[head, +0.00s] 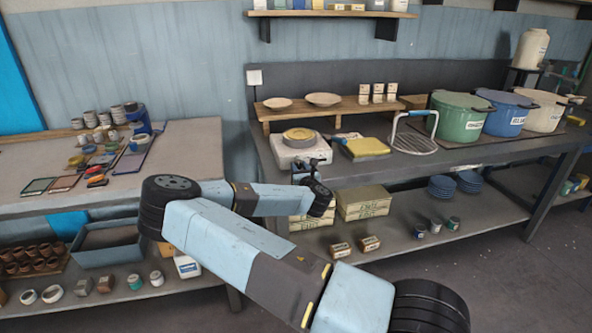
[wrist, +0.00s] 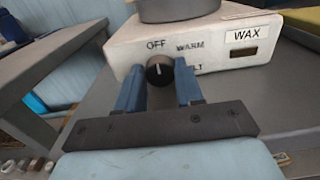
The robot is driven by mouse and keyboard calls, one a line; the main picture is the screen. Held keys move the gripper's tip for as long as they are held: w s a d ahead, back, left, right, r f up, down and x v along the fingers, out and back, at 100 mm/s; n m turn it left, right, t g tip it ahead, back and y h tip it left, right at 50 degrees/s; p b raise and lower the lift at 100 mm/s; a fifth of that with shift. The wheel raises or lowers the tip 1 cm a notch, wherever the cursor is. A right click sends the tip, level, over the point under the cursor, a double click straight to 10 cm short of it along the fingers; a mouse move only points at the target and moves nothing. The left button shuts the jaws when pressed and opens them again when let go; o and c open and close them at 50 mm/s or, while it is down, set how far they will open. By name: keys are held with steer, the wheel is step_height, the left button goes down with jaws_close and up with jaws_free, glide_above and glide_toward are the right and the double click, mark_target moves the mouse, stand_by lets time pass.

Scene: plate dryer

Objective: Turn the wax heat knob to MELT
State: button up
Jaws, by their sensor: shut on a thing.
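The white wax heater (head: 300,155) stands on the dark bench, and its front fills the top of the wrist view (wrist: 215,55). Its small dark knob (wrist: 160,70) has a pale pointer mark that looks near upright, toward OFF. OFF is printed above the knob, WARM to its upper right, and MELT at its right, partly hidden by a finger. My gripper (wrist: 160,88) has its two blue fingers on either side of the knob and is shut on it. In the head view my gripper (head: 312,163) is at the heater's front, the knob hidden.
A pan (head: 299,134) sits on the heater. A yellow block (head: 366,147) and a wire rack (head: 415,141) lie to its right, then large lidded pots (head: 459,116). A gap separates the left table (head: 190,150).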

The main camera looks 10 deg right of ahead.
steer(key=shift+c, duration=1.1)
steer(key=shift+m, duration=0.8)
steer(key=o, duration=1)
steer(key=s, duration=1.3)
steer(key=shift+s, duration=0.4)
steer(key=shift+f, duration=0.1)
